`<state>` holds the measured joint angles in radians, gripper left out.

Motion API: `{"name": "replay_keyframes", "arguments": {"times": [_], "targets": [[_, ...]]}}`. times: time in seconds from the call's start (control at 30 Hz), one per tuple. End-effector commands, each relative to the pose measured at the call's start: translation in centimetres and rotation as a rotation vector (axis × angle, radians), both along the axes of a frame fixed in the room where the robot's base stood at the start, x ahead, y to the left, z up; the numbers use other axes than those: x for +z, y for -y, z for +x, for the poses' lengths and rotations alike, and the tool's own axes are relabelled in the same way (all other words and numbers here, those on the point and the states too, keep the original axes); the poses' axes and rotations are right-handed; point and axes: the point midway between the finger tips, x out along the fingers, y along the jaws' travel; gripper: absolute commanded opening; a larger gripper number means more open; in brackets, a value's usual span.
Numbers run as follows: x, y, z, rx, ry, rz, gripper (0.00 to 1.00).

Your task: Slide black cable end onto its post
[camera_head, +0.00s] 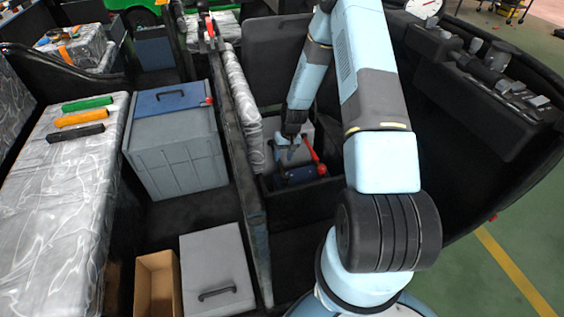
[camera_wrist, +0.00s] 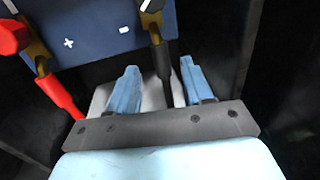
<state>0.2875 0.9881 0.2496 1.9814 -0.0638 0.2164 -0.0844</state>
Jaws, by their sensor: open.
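The blue battery (camera_wrist: 95,35) carries a plus and a minus mark in the wrist view. It also shows small in the head view (camera_head: 300,176), down in a dark bay. The black cable (camera_wrist: 162,62) rises beside the minus mark to a brass-coloured end (camera_wrist: 151,24), near a light grey post (camera_wrist: 151,6) at the top edge. I cannot tell whether that end is seated on the post. My gripper (camera_wrist: 160,82) is open, one finger on each side of the black cable, with gaps showing. In the head view my gripper (camera_head: 291,150) is above the battery.
A red cable (camera_wrist: 60,92) with a red top part (camera_wrist: 13,36) stands left of my fingers. Dark bay walls are close on both sides. In the head view, a partition (camera_head: 236,150) separates this bay from a grey bin (camera_head: 178,150) and a silver-covered seat (camera_head: 65,200).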

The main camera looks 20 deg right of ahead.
Motion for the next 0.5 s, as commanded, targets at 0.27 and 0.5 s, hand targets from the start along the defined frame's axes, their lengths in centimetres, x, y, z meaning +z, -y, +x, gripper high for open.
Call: {"name": "replay_keyframes", "arguments": {"times": [0.27, 0.5], "targets": [[5.0, 1.0, 0.1, -0.001, 0.002, -0.001, 0.51], [8.0, 1.6, 0.0, 0.0, -0.002, 0.0, 0.51]]}}
